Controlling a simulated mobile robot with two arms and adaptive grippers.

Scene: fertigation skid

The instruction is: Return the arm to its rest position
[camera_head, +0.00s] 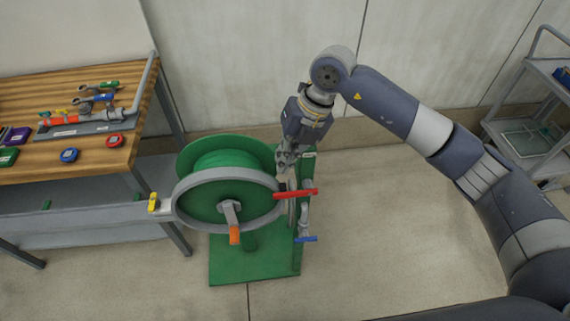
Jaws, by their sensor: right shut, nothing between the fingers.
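My right arm (388,103) reaches in from the right, bends at the top and points down over the green hose reel stand. My right gripper (285,165) is shut and empty. It hangs just beside the right edge of the reel (215,195), above the red lever handle (295,193). I cannot tell whether the fingertips touch the reel or the pipe behind the lever. My left gripper does not show.
A wooden bench (140,95) with tools and valve parts stands at the left. A grey cart (545,70) stands at the right. The reel's green base (240,268) rests on the floor. The floor (400,240) between reel and cart is clear. A wall is behind.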

